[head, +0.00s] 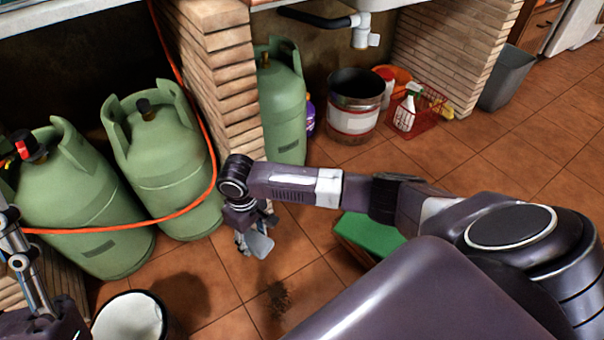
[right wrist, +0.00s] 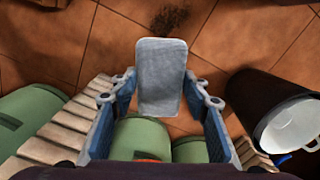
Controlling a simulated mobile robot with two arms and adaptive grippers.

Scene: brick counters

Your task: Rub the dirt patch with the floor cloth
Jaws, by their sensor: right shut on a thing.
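The floor cloth (head: 260,245) is a small grey-blue, flat piece held in my right gripper (head: 250,236) above the tiles. In the right wrist view the cloth (right wrist: 160,78) stands out between the two fingers, which are shut on it. The dirt patch (head: 279,295) is a dark smudge on the floor, below the cloth in the head picture. It also shows at the top of the right wrist view (right wrist: 170,17), beyond the cloth's end and apart from it. My left gripper (head: 18,250) is only partly seen at the left edge; its opening cannot be told.
Green gas cylinders (head: 165,165) with an orange hose stand at the left by a brick pillar (head: 215,75). A bucket with a white inside (head: 128,318) stands at the lower left. A green object (head: 368,233) lies behind my right arm. The tiles around the patch are clear.

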